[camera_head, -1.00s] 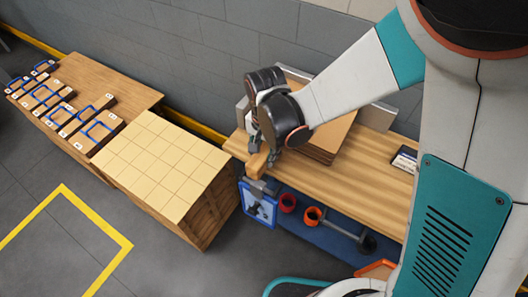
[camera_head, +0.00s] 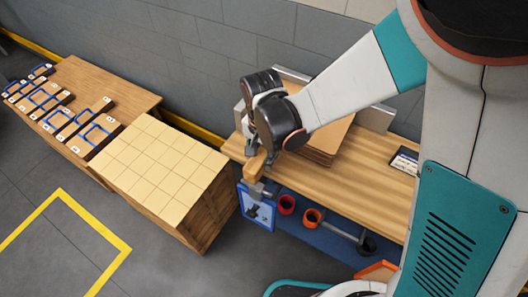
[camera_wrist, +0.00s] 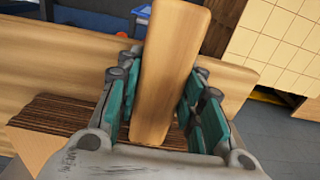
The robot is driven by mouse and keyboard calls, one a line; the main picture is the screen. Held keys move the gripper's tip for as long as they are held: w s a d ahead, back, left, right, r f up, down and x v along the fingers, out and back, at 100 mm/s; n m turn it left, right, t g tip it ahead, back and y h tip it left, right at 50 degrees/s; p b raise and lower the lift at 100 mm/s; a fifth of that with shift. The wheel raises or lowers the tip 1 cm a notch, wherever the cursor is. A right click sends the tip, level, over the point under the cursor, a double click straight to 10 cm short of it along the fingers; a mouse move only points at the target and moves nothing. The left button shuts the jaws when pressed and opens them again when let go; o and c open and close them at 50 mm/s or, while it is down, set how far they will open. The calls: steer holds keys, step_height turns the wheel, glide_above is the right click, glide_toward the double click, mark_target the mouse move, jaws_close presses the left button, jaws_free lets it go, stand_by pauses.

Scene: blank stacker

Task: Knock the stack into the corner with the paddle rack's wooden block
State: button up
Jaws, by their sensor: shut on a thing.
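My gripper (camera_head: 262,158) is shut on the wooden block (camera_head: 254,168) near the workbench's left end. In the wrist view the block (camera_wrist: 168,70) is a long, smooth piece between the teal finger pads (camera_wrist: 160,105). The stack (camera_head: 328,138) of brown sheets lies on the bench behind and right of my gripper, partly hidden by my arm. Its layered edges (camera_wrist: 60,115) show at the lower left of the wrist view. The block looks apart from the stack. Grey upright guides (camera_head: 378,118) stand at the stack's back and right.
The wooden workbench (camera_head: 365,185) has bare top in front of the stack. A label card (camera_head: 405,160) lies at its right. Red and orange cups (camera_head: 312,216) sit below its front edge. A pale tiled pile (camera_head: 165,165) stands left, across a narrow gap.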

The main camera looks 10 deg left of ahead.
steer(key=shift+s+a+r, duration=0.1)
steer(key=shift+s, duration=0.2)
steer(key=shift+r+p, duration=2.9)
steer(key=shift+r, duration=1.5)
